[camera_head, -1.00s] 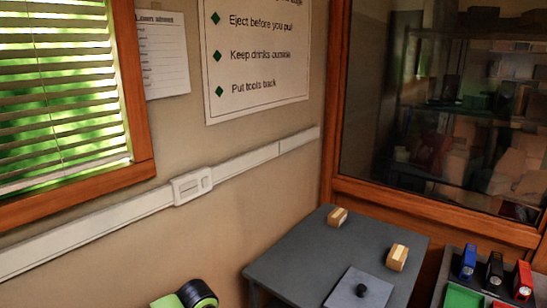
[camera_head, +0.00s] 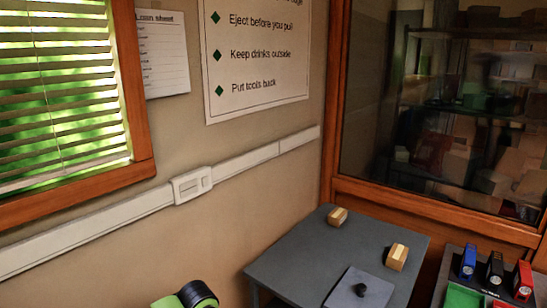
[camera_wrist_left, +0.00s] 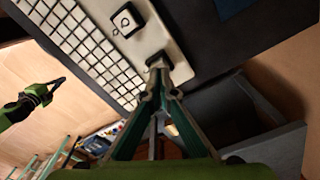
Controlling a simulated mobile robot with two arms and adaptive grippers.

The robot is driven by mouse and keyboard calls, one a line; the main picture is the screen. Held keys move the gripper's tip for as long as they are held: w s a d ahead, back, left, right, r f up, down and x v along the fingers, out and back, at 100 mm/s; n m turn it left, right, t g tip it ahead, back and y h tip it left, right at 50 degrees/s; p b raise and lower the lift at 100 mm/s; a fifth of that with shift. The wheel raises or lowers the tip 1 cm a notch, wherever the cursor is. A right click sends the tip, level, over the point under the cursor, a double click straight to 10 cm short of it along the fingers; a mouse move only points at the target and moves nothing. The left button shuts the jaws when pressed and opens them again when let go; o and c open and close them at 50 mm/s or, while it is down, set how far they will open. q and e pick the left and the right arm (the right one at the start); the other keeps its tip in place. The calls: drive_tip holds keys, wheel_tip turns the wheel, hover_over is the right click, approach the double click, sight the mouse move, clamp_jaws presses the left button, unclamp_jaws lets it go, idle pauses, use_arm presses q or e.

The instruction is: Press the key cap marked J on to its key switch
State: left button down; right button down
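In the left wrist view a pale keyboard (camera_wrist_left: 85,45) with rows of light keys lies at the upper left. On its plain part is a light square piece with a dark border and a small dark mark (camera_wrist_left: 127,19). It may be the key cap, but I cannot read a letter or tell whether it sits on a switch. My left gripper (camera_wrist_left: 158,65) has its fingertips together at the keyboard's edge, just below that square; a small dark patch at the tips is unclear. My right gripper (camera_wrist_left: 58,86) shows at the left, small, away from the keyboard; its finger gap is unclear.
A tray (camera_head: 450,265) with blue, black and red items stands right. A grey open bin (camera_wrist_left: 270,140) shows in the wrist view.

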use_arm(q)
drive_tip(key=shift+f+b, duration=0.45)
drive_tip(key=shift+f, duration=0.6)
idle(0.5)
drive_tip(key=shift+r+p, duration=3.55)
drive_tip(key=shift+p, duration=0.5)
drive_tip(key=shift+f, duration=0.1)
